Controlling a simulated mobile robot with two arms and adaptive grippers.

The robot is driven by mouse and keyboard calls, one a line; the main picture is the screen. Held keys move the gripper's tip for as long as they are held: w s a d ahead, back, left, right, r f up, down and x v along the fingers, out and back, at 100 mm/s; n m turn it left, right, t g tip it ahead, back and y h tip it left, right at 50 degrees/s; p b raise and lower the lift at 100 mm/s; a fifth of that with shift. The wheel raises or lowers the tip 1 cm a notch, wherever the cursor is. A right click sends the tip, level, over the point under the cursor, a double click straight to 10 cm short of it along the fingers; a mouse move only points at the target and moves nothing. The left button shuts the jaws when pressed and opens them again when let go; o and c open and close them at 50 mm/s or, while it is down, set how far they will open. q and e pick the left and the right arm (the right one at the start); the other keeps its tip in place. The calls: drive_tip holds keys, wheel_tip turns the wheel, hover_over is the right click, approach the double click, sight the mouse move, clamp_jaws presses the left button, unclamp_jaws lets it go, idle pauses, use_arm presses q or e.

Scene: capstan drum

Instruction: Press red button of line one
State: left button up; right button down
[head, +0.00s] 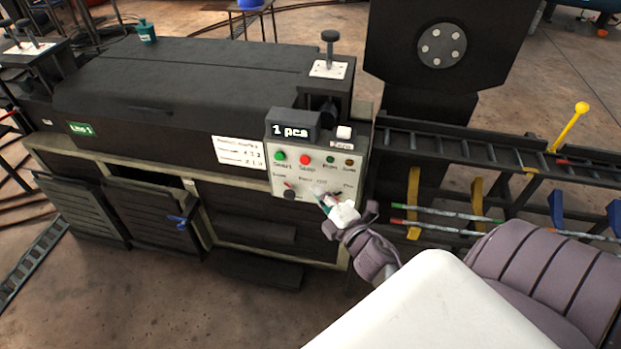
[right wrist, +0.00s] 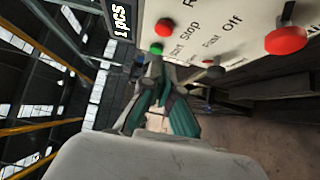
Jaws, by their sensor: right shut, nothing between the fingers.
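The control panel (head: 317,172) of the machine marked Line 1 (head: 82,129) faces me. The red button (head: 305,160), labelled Stop, sits on its upper part, right of the green Start button (head: 280,156). In the right wrist view the red button (right wrist: 165,27) and the green button (right wrist: 156,49) show near the top, ahead of the fingers. My right gripper (head: 323,199) is shut and empty, in front of the panel's lower part, below the red button and apart from it in the picture. Its teal fingers (right wrist: 157,78) also show in the wrist view. My left gripper is out of view.
The panel also has a display (head: 291,131) reading "1 pcs", a white button (head: 344,132), two small lamps and lower switches. A large red knob (right wrist: 287,40) stands out in the wrist view. A rail rack (head: 450,150) with coloured rods lies to the right.

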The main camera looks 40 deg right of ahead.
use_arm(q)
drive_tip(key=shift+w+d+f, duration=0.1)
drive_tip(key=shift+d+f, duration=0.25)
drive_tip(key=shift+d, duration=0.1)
use_arm(e)
drive_tip(key=s, duration=0.4)
drive_tip(key=shift+a, duration=0.25)
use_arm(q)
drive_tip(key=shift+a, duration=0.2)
use_arm(e)
drive_tip(key=shift+r, duration=0.1)
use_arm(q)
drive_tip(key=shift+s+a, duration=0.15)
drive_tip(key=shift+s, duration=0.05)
